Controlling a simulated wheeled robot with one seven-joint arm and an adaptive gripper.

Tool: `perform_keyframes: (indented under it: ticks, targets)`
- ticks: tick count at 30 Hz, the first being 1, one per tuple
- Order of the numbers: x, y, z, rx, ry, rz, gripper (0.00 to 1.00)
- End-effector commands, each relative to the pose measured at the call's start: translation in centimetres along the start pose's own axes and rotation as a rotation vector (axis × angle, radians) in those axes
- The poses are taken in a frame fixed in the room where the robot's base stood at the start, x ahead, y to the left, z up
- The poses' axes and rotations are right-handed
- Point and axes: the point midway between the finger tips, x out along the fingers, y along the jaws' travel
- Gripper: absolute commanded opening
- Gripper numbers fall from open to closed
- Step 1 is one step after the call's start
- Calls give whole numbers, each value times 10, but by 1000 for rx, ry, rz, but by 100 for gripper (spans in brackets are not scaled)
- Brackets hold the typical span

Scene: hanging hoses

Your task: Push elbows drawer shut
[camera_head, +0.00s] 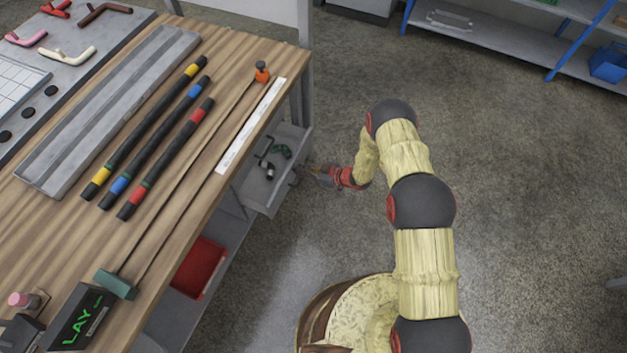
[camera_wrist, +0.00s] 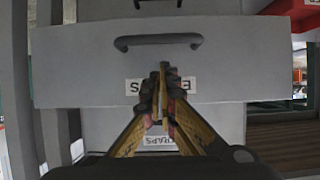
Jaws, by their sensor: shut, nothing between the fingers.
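The open drawer (camera_head: 262,196) sticks out from under the workbench's right side in the head view, with a few dark elbow pieces (camera_head: 270,158) inside. My gripper (camera_head: 316,170) is just to the right of the drawer's front in that view. In the wrist view, the grey drawer front (camera_wrist: 70,67) with a dark handle (camera_wrist: 158,41) fills the upper middle. My gripper (camera_wrist: 163,75) is shut and empty, its fingertips below the handle over a white label they partly hide. I cannot tell whether the fingertips touch the front.
A second front with a "TRAPS" label (camera_wrist: 160,140) lies lower in the wrist view. The wooden workbench (camera_head: 225,80) holds black hoses (camera_head: 165,135) and a metal channel. A red bin (camera_head: 198,267) sits below it. Open floor (camera_head: 530,200) lies to the right.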

Motion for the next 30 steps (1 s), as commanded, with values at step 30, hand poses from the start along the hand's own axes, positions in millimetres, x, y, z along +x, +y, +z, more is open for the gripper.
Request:
perform_keyframes:
  ticks: [30]
  targets:
    - [84,0,-40,-1,2,-1,0]
